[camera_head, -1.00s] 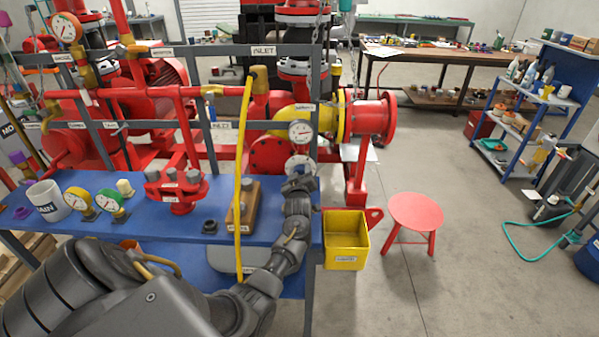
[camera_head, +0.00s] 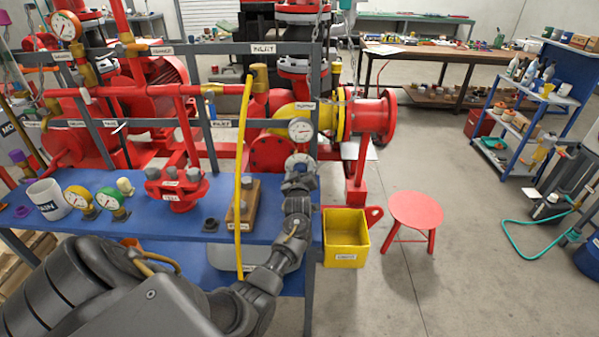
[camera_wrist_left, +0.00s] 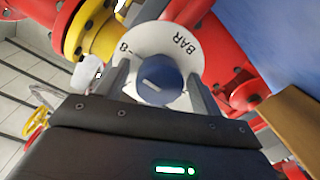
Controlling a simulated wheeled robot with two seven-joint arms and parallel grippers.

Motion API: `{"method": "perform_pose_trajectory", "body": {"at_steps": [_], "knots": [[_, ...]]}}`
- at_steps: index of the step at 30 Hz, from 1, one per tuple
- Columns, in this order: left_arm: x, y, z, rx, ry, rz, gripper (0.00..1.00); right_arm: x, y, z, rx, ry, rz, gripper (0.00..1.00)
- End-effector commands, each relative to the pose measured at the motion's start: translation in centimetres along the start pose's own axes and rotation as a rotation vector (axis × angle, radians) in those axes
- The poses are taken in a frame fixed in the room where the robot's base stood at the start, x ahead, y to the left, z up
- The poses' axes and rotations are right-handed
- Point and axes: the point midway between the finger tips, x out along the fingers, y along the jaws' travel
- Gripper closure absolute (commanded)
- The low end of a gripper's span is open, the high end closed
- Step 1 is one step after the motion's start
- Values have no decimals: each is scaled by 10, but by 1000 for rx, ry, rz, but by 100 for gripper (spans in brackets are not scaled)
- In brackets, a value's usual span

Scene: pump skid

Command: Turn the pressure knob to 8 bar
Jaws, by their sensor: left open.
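The pressure knob (camera_wrist_left: 158,82) is a blue round knob with a pale pointer mark, set on a white dial (camera_wrist_left: 165,42) lettered BAR and 8. In the left wrist view the two fingers of my left gripper (camera_wrist_left: 157,88) stand on either side of the knob, apart and open around it; I cannot tell whether they touch it. My right gripper is not in view.
The blue bench (camera_head: 130,226) on the left holds a mug, loose gauges and a red flange part. A yellow hose (camera_head: 240,190) hangs left of my wrist. A yellow bin (camera_head: 345,255) and red stool (camera_head: 415,210) stand to the right.

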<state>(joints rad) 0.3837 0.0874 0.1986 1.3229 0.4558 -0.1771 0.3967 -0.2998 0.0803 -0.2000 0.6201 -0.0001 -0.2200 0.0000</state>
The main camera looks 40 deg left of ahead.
Motion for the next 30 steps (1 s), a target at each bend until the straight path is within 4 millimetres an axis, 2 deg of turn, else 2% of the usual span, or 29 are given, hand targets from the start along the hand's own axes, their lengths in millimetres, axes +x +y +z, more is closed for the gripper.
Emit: {"method": "perform_pose_trajectory", "body": {"at_steps": [4, 8, 15, 21, 25, 30], "knots": [[-3, 0, 0, -1, 0, 0, 34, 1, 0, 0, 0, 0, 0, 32], [-17, 0, 1, -1, 0, 2, 34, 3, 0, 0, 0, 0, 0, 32], [-65, -1, 3, -3, -1, 1, 34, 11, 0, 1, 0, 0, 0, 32], [-96, -1, 2, -1, -1, 1, 34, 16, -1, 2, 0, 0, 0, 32], [-106, -1, 0, -1, 0, 0, 34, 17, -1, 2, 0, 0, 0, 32], [-109, -1, 0, 0, 0, -1, 34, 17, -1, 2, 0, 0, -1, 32]]}}
